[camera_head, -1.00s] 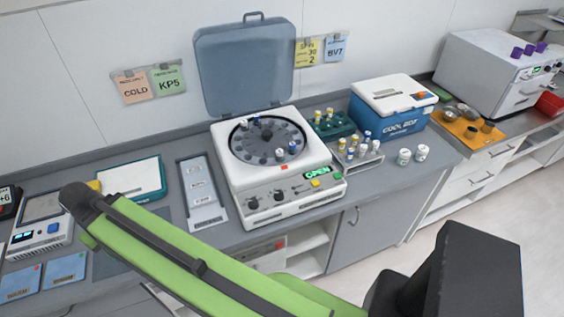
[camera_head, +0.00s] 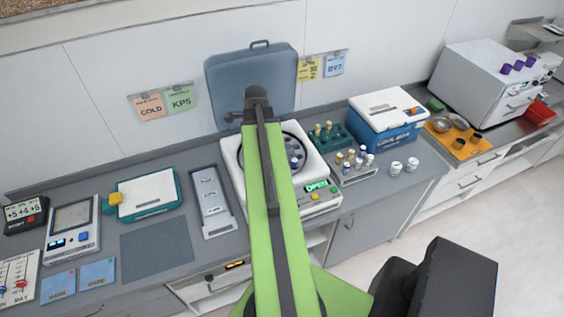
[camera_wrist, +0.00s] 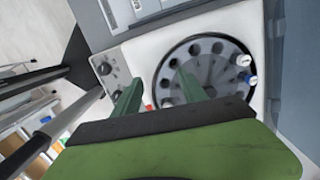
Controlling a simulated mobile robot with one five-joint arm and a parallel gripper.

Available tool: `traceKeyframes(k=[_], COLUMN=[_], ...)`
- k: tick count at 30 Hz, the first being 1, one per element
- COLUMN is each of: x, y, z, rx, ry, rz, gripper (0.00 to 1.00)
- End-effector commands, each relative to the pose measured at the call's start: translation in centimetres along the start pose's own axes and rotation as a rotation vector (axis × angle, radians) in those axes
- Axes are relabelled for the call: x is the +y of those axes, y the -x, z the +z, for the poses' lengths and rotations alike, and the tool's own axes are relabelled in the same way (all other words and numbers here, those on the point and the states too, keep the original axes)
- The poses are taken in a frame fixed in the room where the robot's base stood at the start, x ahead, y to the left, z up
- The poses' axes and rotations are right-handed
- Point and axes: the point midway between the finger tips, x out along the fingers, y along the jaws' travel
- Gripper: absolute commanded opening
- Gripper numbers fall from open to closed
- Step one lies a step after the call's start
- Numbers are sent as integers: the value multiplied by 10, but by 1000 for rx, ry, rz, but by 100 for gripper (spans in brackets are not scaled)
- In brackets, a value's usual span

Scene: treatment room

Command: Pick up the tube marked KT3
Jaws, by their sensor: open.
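No label KT3 is readable on any tube. The open centrifuge (camera_head: 229,158) has a dark round rotor; in the wrist view the rotor (camera_wrist: 207,100) shows many empty holes. Two tubes sit at its right side there, one white-capped (camera_wrist: 243,60) and one blue-capped (camera_wrist: 251,81). In the head view my arm covers much of the rotor, and a blue-capped tube (camera_head: 294,162) shows just right of the arm. My gripper (camera_wrist: 158,78) is open and empty, its two green fingers apart in front of the centrifuge in the wrist view.
A grey rack (camera_head: 359,178) and a green rack (camera_head: 342,140) hold tubes right of the centrifuge. The blue-and-white cool box (camera_head: 395,136) is beyond them. The raised lid (camera_head: 222,78) stands behind the centrifuge. Two white jars (camera_head: 395,168) stand near the counter edge.

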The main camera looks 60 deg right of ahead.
Motion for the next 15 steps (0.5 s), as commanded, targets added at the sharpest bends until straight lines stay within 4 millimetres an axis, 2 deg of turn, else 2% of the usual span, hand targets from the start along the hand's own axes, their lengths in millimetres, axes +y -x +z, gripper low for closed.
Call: traceKeyframes(k=[1, 3, 6, 9, 15], x=[0, 4, 11, 15, 16], y=[32, 48, 61, 64, 56], z=[-37, -76, -112, -127, -129], rx=[-4, -12, -22, -26, -26], ry=[-168, -372, -564, -650, -664], rz=[-11, -24, -35, -40, -41], gripper=[50, 50, 50, 50, 50])
